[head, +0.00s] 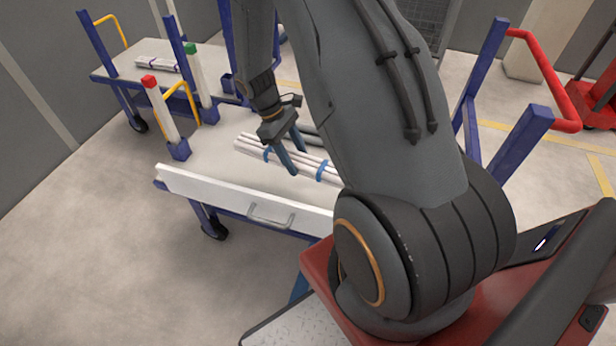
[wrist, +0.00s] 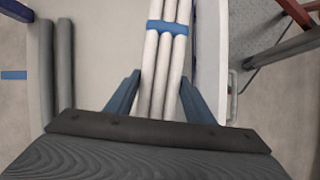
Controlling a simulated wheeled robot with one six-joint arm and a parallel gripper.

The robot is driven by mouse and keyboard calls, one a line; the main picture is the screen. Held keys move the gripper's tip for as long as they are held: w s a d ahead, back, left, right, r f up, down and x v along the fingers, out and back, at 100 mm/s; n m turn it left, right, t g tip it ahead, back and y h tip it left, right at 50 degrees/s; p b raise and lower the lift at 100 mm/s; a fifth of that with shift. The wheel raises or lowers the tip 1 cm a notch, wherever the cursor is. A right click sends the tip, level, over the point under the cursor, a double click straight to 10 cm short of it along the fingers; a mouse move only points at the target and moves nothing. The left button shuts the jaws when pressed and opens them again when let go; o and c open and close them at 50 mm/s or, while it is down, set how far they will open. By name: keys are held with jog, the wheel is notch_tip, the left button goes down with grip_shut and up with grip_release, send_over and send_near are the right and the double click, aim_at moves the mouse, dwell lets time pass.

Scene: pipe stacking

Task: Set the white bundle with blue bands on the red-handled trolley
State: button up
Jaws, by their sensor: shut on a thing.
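The white bundle with blue bands (head: 250,143) is several white pipes lying over the pale deck (head: 215,150) of the near blue-framed trolley. My gripper (head: 296,162) reaches down from above, its two blue fingers shut on the bundle, one on each side. In the wrist view the bundle (wrist: 166,60) runs up between the fingers (wrist: 160,75), with a blue band (wrist: 168,27) beyond them. I cannot tell whether it rests on the deck or is slightly raised. A red handle (head: 550,80) on blue posts stands at the right; my arm hides how it joins the near trolley.
Grey pipes (wrist: 56,65) lie left of the bundle in the wrist view. A white side board with a handle (head: 270,215) edges the near trolley. Red-topped (head: 158,105) and green-topped (head: 198,75) posts stand at its left. A further trolley carries a purple-banded bundle (head: 157,64).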

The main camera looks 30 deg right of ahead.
jog(key=shift+n, duration=0.7)
jog(key=f+b, duration=0.1)
jog(key=f, duration=0.1)
jog(key=d+f+b, duration=0.1)
jog(key=f, duration=0.1)
jog(key=shift+w, duration=0.15)
send_near(305, 194)
jog(key=shift+b+x, duration=0.4)
jog(key=shift+x, duration=2.35)
jog(key=o, duration=1.3)
jog(key=shift+f, duration=0.15)
jog(key=v, duration=1.2)
jog(key=shift+a, duration=0.2)
jog(key=s+a+r+m+t+y, duration=0.1)
jog(key=s+a+r+m, duration=0.1)
jog(key=s+r, duration=0.4)
jog(key=s+a+r+m+t, duration=0.1)
jog(key=s+r+m, duration=0.3)
jog(key=r, duration=0.5)
jog(key=s+a+r+m+t+y, duration=0.1)
jog(key=s+a+r+m+t, duration=0.1)
jog(key=s+r, duration=0.5)
jog(key=shift+s+a+r+m+y, duration=0.15)
jog(key=shift+s+a+m, duration=0.15)
jog(key=shift+a+m, duration=0.15)
jog(key=shift+s+a+r+m+y, duration=0.15)
jog(key=shift+s+a+m, duration=0.2)
jog(key=shift+a, duration=0.1)
